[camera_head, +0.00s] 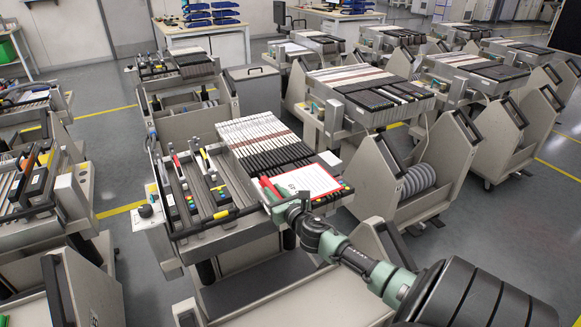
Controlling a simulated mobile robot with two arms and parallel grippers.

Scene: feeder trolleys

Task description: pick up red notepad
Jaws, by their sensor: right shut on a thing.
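The red notepad (313,181), a white sheet with a red border, lies over the front right part of the middle trolley (215,243), on or just above the row of dark feeders. My right gripper (275,197) is at the notepad's near left edge and is shut on it. Small red parts show beside the jaws; the exact contact is too small to make out. My right arm reaches in from the lower right. My left gripper is not in view.
Dark and light feeders (255,135) fill the trolley behind the notepad. Its left tray (195,185) holds tools with yellow and red parts. Other feeder trolleys stand close at left, right and behind. Grey floor (480,235) is free at right.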

